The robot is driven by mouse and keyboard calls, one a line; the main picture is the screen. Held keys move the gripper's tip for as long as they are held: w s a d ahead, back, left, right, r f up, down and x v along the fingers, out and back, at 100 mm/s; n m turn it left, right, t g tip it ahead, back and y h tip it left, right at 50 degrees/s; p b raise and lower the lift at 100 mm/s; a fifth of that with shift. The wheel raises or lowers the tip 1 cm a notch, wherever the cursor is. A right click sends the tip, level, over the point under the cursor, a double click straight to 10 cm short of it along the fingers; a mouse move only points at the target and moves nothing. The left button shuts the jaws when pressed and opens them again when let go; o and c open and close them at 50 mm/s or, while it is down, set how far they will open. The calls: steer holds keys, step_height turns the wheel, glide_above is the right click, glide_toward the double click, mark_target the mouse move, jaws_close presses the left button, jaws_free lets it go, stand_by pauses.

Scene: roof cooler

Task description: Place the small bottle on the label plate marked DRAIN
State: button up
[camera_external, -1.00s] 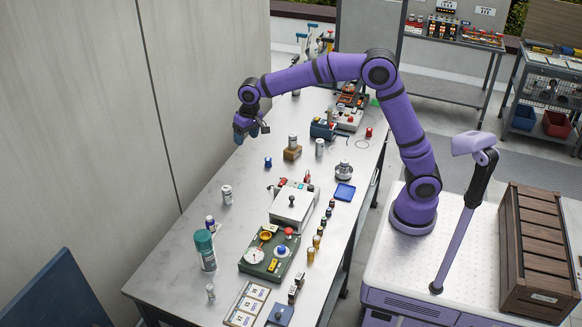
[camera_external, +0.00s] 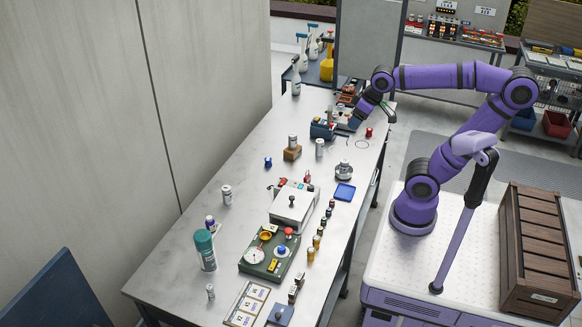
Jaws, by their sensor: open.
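My gripper (camera_external: 354,122) is at the far end of the bench, low over or beside a grey device there. Its fingers are small and partly lost against that device, and I see nothing held in it. Several small bottles stand on the bench: a tiny white one (camera_external: 211,292) at the near left, a white one (camera_external: 227,194) at the left edge, and one (camera_external: 320,148) near the middle. I cannot tell which is the task's bottle. A framed panel of label plates (camera_external: 240,318) lies at the near end. Its lettering is too small to read, so DRAIN cannot be picked out.
A tall teal-capped can (camera_external: 206,250), a green gauge box (camera_external: 252,268) and a white box (camera_external: 287,214) crowd the near half of the bench (camera_external: 180,265). A wooden block (camera_external: 292,154) carries a canister. The bench's middle left is mostly clear.

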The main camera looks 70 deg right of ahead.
steer(key=s+d+f, duration=0.1)
steer(key=s+f, duration=0.2)
steer(key=s, duration=0.3)
steer(key=shift+s+f+n+t, duration=0.15)
steer(key=shift+s+n+t, duration=0.15)
